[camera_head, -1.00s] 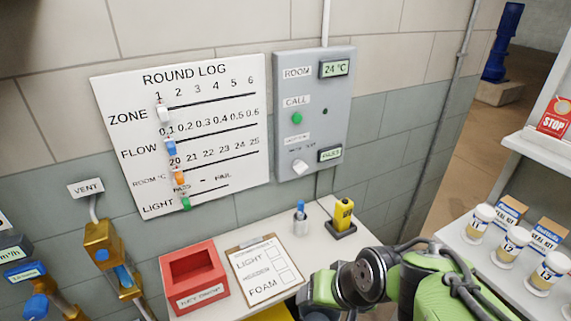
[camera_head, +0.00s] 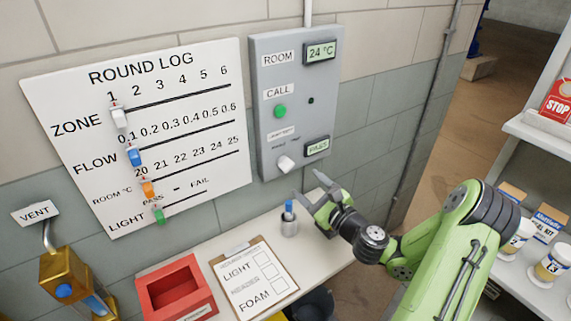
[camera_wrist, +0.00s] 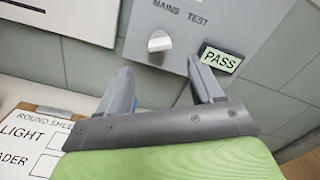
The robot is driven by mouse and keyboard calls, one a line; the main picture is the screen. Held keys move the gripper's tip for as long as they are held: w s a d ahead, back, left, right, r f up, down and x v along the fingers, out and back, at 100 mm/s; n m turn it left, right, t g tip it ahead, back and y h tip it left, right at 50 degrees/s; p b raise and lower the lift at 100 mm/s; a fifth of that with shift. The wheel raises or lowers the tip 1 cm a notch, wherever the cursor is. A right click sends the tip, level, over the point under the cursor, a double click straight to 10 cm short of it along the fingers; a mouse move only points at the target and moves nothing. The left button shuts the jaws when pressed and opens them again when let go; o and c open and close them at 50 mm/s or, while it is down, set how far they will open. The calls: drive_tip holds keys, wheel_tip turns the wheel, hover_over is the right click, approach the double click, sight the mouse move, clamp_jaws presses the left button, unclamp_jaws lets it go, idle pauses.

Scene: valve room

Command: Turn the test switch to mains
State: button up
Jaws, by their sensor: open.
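The test switch is a white knob (camera_head: 286,163) low on the grey wall panel (camera_head: 262,95). The wrist view shows the knob (camera_wrist: 160,42) close up, under the words MAINS on the left and TEST on the right. Which word it points to is hard to tell. A small display (camera_head: 316,147) to its right reads PASS. My gripper (camera_head: 308,186) is open and empty, just below and right of the knob, and apart from it. In the wrist view the two fingers (camera_wrist: 160,68) stand either side of the space below the knob.
The panel also has a green call button (camera_head: 280,111) and a 24 °C display (camera_head: 320,51). The round log board (camera_head: 75,90) hangs to the left. Below are a red box (camera_head: 150,273), a clipboard (camera_head: 238,300) and a pen cup (camera_head: 289,226). A shelf (camera_head: 545,138) stands at right.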

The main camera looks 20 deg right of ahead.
sight(290, 168)
drive_tip(key=w, duration=0.3)
drive_tip(key=w+a+p, duration=0.1)
drive_tip(key=w, duration=0.2)
drive_tip(key=w+a, duration=0.1)
drive_tip(key=w, duration=0.3)
drive_tip(key=shift+w, duration=0.1)
drive_tip(key=c, duration=1.1)
drive_tip(key=shift+o, duration=0.2)
drive_tip(key=n+b, duration=0.4)
drive_tip(key=n, duration=0.2)
drive_tip(key=shift+f+b, duration=0.2)
drive_tip(key=shift+b, duration=0.15)
drive_tip(key=n+b, duration=0.4)
drive_tip(key=n, duration=0.1)
drive_tip(key=shift+n+b, duration=0.4)
